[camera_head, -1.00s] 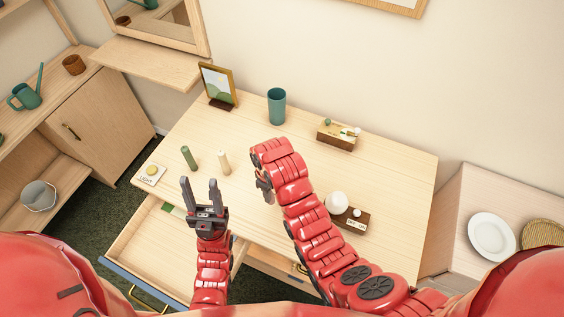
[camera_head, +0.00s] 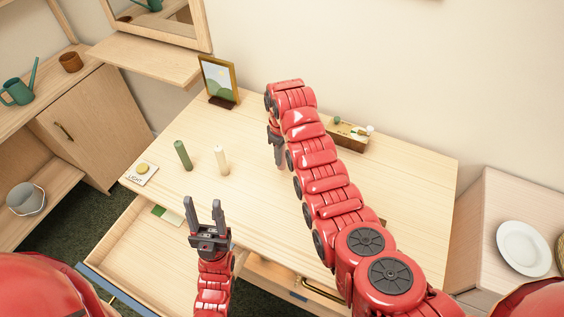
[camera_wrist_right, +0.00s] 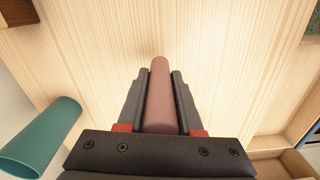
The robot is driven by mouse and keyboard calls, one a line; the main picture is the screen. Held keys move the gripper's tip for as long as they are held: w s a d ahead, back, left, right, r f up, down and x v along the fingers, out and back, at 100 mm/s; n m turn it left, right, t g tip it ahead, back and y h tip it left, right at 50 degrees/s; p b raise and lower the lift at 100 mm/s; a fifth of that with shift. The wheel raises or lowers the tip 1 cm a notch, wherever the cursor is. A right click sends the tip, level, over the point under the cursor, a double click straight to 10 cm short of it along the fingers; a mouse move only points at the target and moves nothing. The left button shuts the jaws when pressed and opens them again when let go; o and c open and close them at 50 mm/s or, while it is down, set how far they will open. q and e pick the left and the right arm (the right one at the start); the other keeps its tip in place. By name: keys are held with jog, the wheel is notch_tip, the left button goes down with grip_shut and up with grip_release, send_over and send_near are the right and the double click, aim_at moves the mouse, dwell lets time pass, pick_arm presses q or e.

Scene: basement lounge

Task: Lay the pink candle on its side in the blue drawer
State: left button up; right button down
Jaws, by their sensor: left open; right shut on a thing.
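The pink candle (camera_wrist_right: 160,85) is between the fingers of my right gripper (camera_wrist_right: 157,95) in the right wrist view, its far end pointing toward the wooden tabletop. In the head view my right gripper (camera_head: 275,140) is over the middle of the table, and the arm mostly hides the candle. The open drawer with the blue front (camera_head: 92,281) sticks out from the table at the lower left. A small green and white item lies inside it. My left gripper (camera_head: 205,215) is open and empty, near the table's front edge beside that drawer.
A green candle (camera_head: 183,155) and a cream candle (camera_head: 222,160) stand on the table (camera_head: 225,125), near a LIGHT card (camera_head: 141,174). A picture frame (camera_head: 219,80) and a wooden box (camera_head: 348,133) stand behind. A teal cup (camera_wrist_right: 40,140) shows in the right wrist view.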

jog(key=shift+f+p, duration=0.15)
jog(key=shift+p, duration=0.2)
notch_tip(320, 180, down, 3)
jog(key=shift+r+p, duration=0.2)
jog(key=shift+p, duration=0.45)
jog(key=shift+f, duration=0.35)
jog(key=shift+f, duration=0.2)
jog(key=c, duration=0.6)
grip_release()
jog(key=shift+o, duration=0.2)
jog(key=shift+r, duration=0.1)
jog(key=shift+w+r, duration=0.1)
jog(key=shift+r, duration=0.1)
